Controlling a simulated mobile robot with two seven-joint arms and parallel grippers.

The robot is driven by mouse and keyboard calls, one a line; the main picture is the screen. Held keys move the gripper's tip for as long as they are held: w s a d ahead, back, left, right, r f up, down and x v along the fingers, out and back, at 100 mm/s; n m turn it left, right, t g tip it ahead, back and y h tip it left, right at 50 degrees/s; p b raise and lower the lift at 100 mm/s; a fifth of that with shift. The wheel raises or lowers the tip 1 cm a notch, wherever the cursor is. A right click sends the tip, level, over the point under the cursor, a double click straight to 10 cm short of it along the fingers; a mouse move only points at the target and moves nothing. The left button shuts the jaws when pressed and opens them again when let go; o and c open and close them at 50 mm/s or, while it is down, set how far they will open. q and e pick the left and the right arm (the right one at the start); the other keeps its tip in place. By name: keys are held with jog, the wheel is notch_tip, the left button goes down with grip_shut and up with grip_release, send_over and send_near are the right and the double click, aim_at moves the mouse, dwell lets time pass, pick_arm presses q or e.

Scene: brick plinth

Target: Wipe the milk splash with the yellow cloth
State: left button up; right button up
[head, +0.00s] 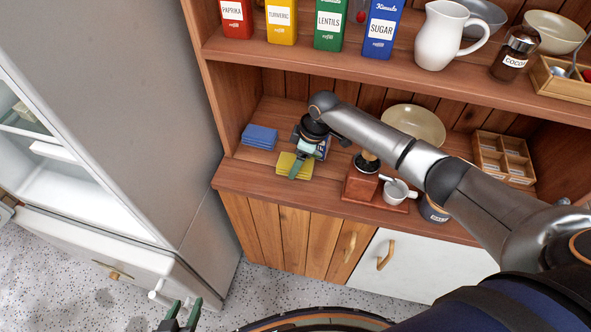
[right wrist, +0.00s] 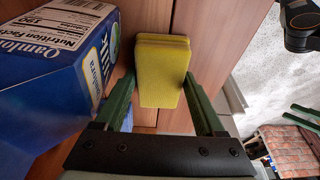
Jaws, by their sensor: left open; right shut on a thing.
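The folded yellow cloth (head: 285,164) is at the front left of the wooden counter, in front of a blue folded cloth (head: 259,136). My right gripper (head: 297,168) reaches down over it from the right. In the right wrist view the yellow cloth (right wrist: 161,75) sits between the green fingers of the right gripper (right wrist: 160,95), which is shut on it. I cannot tell whether it is lifted off the counter. My left gripper (head: 181,313) is open and empty at the bottom of the head view, over the floor. I see no milk splash in either view.
A blue carton (right wrist: 50,75) stands close beside the right gripper, partly hidden in the head view. A wooden grinder (head: 361,184), a white cup (head: 397,192) and a beige bowl (head: 413,124) stand farther right. The upper shelf (head: 330,70) overhangs the counter. A fridge (head: 130,110) stands at left.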

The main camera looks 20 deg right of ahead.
aim_at(287, 195)
jog(key=shift+d+r+p, duration=0.1)
jog(key=shift+d+p, duration=0.05)
jog(key=shift+p, duration=0.3)
jog(key=s+a+p, duration=0.1)
jog(key=s+p, duration=0.1)
jog(key=p, duration=0.1)
jog(key=shift+s+a+r, duration=0.1)
jog(key=shift+s+a, duration=0.1)
jog(key=shift+a, duration=0.15)
jog(key=shift+s+a+f+p, duration=0.2)
jog(key=shift+s+a+p, duration=0.1)
jog(key=shift+s+p, duration=0.2)
jog(key=shift+s+a+p, duration=0.5)
jog(key=shift+s+p, duration=0.25)
jog(key=shift+s+a+f, duration=0.15)
jog(key=shift+s+a, duration=0.15)
jog(key=shift+s, duration=0.2)
jog(key=shift+s+a+f, duration=0.15)
jog(key=shift+s+a, duration=0.15)
jog(key=shift+s, duration=0.2)
jog(key=shift+w+r, duration=0.2)
jog(key=shift+r, duration=3)
